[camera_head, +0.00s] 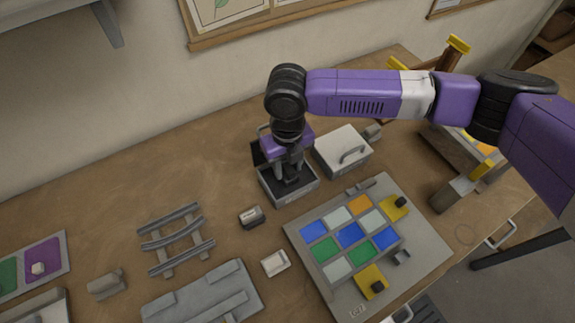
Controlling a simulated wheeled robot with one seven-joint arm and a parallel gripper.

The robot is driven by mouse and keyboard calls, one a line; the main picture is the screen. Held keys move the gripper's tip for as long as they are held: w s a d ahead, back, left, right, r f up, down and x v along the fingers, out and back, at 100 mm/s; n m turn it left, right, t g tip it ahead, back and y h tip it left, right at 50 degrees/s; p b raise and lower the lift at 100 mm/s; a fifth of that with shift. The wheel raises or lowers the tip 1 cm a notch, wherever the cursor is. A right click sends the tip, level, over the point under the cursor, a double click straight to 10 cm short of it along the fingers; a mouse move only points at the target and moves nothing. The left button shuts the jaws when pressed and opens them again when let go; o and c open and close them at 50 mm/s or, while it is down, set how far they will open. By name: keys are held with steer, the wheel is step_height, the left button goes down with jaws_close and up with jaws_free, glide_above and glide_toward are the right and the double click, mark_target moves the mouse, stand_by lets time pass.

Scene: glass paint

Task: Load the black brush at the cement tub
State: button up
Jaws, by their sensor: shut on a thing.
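The cement tub (303,194) is a small grey box, open at the top, with dark contents; a dark panel stands up at its back left. My gripper (291,172) points down over the tub, its fingers reaching into the opening. It is shut on a dark thing, seemingly the black brush (292,182), low inside the tub. The brush is mostly hidden by the fingers and blends with the dark contents, so I cannot tell whether its tip touches them.
A lidded grey box (335,136) with a handle stands right of the tub. A board of coloured glass tiles (423,246) lies in front right. A small dark block (251,217), a white block (275,263) and a grey rack (172,242) lie front left. The bench's back left is clear.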

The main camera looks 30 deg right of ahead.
mark_target(288, 166)
steer(key=shift+r, duration=3.3)
